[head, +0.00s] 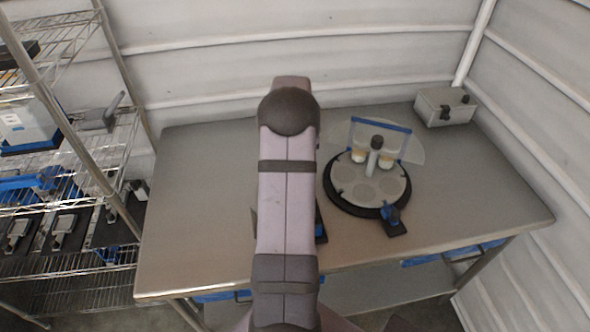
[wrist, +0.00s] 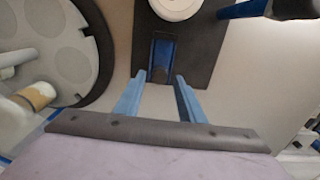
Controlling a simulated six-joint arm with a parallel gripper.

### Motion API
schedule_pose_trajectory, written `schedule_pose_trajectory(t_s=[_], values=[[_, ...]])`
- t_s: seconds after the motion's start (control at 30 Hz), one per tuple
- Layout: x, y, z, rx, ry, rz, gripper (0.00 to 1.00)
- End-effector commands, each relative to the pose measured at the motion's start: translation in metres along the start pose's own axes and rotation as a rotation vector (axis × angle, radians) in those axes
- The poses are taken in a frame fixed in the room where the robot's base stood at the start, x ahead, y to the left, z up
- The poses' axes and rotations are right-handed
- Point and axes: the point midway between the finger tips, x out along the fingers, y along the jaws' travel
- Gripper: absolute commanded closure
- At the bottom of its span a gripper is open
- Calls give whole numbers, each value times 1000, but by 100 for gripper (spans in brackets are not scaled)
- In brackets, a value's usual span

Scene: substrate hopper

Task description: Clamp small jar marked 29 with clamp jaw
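A white round jar top (wrist: 175,7) shows at the upper edge of the wrist view, partly cut off; no number is readable. It is over a dark base plate (wrist: 204,45). A blue jaw piece (wrist: 162,50) lies on that plate between the jar and my gripper. My gripper (wrist: 158,77) has two blue fingers spread apart, with nothing seen held between them. Its tips are near the end of the blue jaw piece; contact cannot be told. In the head view my arm hides the gripper and jar; only a blue part of the clamp (head: 320,228) shows.
A round turntable (head: 352,187) with jars (head: 358,155) and a blue-framed clear shield (head: 409,146) stands right of my arm. A grey box (head: 445,107) is at the back right of the table (head: 195,210). A wire shelf (head: 118,165) stands left. The table's left part is clear.

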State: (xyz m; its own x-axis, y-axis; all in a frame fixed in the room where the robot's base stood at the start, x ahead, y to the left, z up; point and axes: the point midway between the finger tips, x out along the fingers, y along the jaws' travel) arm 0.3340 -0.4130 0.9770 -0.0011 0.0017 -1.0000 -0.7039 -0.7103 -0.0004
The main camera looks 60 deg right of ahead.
Motion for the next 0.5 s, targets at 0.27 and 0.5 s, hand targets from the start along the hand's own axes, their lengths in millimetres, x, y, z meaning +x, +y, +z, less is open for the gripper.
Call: schedule_pose_trajectory(t_s=[0.27,0.5], values=[[24,0,0,0,2,0,64],[29,0,0,0,1,0,64]])
